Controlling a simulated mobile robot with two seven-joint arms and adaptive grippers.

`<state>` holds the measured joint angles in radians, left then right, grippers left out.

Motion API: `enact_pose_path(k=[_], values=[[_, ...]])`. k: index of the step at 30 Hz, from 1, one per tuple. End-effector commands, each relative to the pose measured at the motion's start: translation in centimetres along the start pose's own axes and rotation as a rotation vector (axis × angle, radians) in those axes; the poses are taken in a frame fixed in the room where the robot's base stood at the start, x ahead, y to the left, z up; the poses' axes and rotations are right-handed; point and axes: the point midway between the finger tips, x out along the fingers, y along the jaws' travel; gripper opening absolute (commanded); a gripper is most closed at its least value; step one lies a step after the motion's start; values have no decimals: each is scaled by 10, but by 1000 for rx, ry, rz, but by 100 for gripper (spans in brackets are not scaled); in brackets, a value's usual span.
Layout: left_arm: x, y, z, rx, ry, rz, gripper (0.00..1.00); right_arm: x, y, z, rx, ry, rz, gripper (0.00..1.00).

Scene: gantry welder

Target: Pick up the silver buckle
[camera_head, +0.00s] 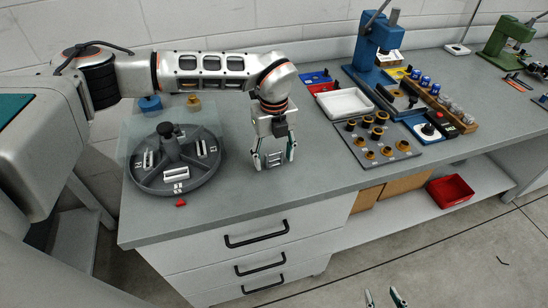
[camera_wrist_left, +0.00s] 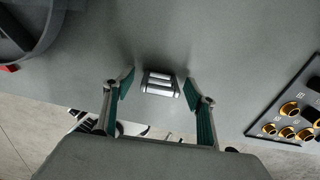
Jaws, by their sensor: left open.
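The silver buckle (camera_wrist_left: 160,84) is a small ribbed metal piece on the grey bench top. In the head view the buckle (camera_head: 273,160) shows between the fingers of my left gripper (camera_head: 274,158). My left gripper points down and is open, one finger on each side of the buckle. In the left wrist view the fingertips (camera_wrist_left: 157,90) stand apart, with a gap to the buckle on both sides. My right gripper (camera_head: 384,298) shows only its fingertips at the bottom edge of the head view, spread apart over the floor.
A round dark turntable (camera_head: 174,183) with silver pieces and a knob stands left of the buckle. A small red piece (camera_head: 181,203) lies near the bench's front edge. A board with brass rings (camera_head: 378,141), a white tray (camera_head: 345,103) and a blue press (camera_head: 377,40) stand to the right.

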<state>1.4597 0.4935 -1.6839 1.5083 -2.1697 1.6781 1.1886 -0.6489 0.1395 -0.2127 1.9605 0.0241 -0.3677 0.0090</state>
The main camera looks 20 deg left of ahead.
Motion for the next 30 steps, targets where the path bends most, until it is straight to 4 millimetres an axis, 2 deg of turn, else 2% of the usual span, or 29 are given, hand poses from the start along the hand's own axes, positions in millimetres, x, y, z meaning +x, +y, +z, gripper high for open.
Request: enact_pose_path(k=[3, 9, 10, 14, 15, 25, 30], values=[[6, 0, 0, 1, 0, -1, 56, 0, 0, 0, 0, 0, 0, 40], [7, 0, 0, 1, 0, -1, 56, 0, 0, 0, 0, 0, 0, 40], [7, 0, 0, 1, 0, -1, 51, 0, 0, 0, 0, 0, 0, 40], [7, 0, 0, 1, 0, -1, 17, 0, 0, 0, 0, 0, 0, 40], [7, 0, 0, 1, 0, -1, 15, 0, 0, 0, 0, 0, 0, 40], [5, 0, 0, 1, 0, -2, 15, 0, 0, -1, 0, 1, 0, 40], [-5, -1, 1, 0, -1, -2, 15, 0, 0, -1, 0, 2, 0, 40]])
